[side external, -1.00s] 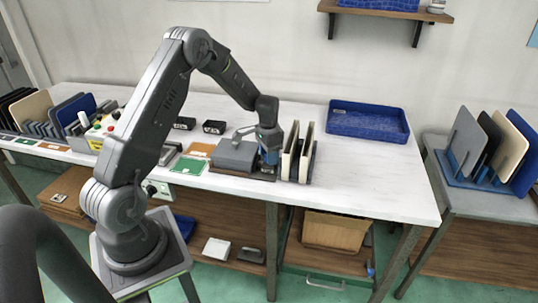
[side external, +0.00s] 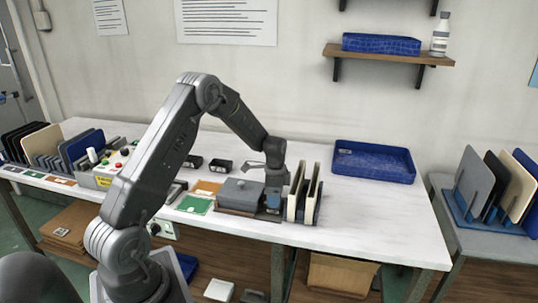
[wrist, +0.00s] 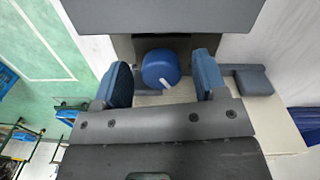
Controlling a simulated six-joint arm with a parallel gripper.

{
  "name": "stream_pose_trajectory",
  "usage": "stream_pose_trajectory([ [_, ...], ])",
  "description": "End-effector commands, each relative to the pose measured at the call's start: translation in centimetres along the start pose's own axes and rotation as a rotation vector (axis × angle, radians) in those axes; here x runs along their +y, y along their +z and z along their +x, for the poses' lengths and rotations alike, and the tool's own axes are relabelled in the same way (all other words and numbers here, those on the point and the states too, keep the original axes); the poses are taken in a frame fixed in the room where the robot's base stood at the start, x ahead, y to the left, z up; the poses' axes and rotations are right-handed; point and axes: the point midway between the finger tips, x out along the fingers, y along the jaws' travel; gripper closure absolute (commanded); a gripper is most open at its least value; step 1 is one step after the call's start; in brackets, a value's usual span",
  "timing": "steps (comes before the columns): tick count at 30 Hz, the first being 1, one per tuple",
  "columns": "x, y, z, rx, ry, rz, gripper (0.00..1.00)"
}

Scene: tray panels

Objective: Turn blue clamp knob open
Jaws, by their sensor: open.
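The blue clamp knob (wrist: 161,68) is round with a white line on its face, and it shows in the wrist view in front of a dark grey block. My gripper (wrist: 162,76) is open, with one blue-padded finger on each side of the knob. Gaps show between the knob and both pads. In the side view my gripper (side external: 274,191) is low at the right end of the grey clamp fixture (side external: 239,193). The knob cannot be made out there, behind or among the fingers.
Upright cream and dark panels (side external: 308,192) stand close to the right of my gripper. A blue tray (side external: 373,163) lies farther right at the back. A green board (side external: 194,204) lies left of the fixture. The front right of the white table (side external: 385,225) is clear.

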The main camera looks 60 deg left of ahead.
Motion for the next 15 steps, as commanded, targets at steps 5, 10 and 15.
stream_pose_trajectory([
  [5,-0.2,0.0,-3.9,0.005,-0.008,-0.011,0.35],
  [10,-0.2,0.0,-7.2,0.005,-0.008,-0.013,0.35],
  [15,-0.1,0.0,-10.4,0.006,-0.008,-0.013,0.35],
])
